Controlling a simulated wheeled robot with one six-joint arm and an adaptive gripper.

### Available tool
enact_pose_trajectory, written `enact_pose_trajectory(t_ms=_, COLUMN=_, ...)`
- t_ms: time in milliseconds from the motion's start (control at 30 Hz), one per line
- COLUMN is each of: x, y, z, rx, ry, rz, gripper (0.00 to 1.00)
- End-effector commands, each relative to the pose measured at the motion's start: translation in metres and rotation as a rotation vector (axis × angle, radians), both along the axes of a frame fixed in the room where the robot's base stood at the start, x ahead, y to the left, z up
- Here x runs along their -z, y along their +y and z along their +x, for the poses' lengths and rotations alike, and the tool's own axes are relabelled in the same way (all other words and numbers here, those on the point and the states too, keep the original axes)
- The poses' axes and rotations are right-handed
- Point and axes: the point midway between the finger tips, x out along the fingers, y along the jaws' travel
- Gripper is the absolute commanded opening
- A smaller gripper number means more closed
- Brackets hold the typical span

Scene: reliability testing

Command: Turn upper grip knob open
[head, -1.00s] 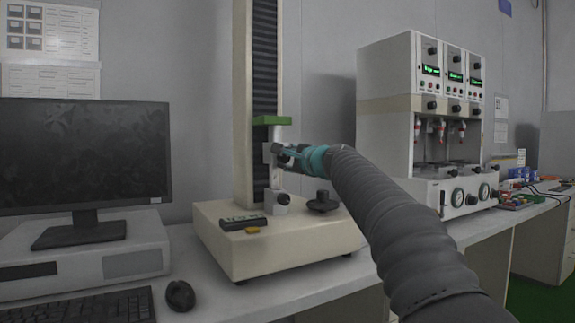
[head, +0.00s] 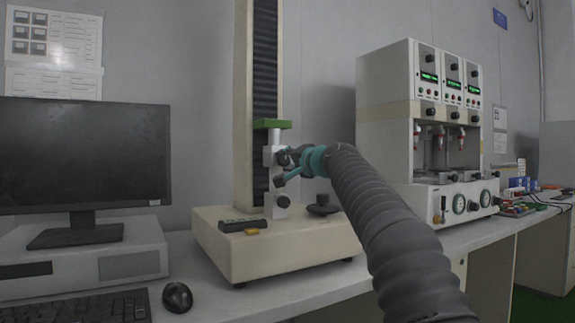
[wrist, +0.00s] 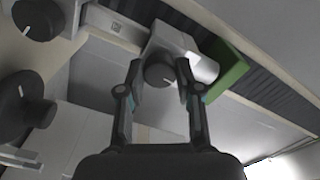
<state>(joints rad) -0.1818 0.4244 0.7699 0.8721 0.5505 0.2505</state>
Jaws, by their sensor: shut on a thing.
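The test stand's upper grip is a grey-white block (head: 268,157) hanging under a green crossbar (head: 273,124).
A monitor (head: 84,155) stands left. A tall instrument (head: 385,130) stands right.

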Motion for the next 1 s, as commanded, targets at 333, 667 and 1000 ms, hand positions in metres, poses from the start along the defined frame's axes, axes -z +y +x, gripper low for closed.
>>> enact_pose_trajectory(t_ms=333, x=0.0015, y=0.0006, z=0.0003, rx=-0.002, ry=-0.039, rz=-0.063, gripper=0.0)
enact_pose_trajectory(t_ms=667, x=0.0014, y=0.0005, z=0.0004, rx=-0.002, ry=-0.042, rz=-0.067, gripper=0.0)
enact_pose_trajectory(t_ms=1000, x=0.0008, y=-0.0001, z=0.0003, rx=0.0, ry=-0.042, rz=-0.065, gripper=0.6)
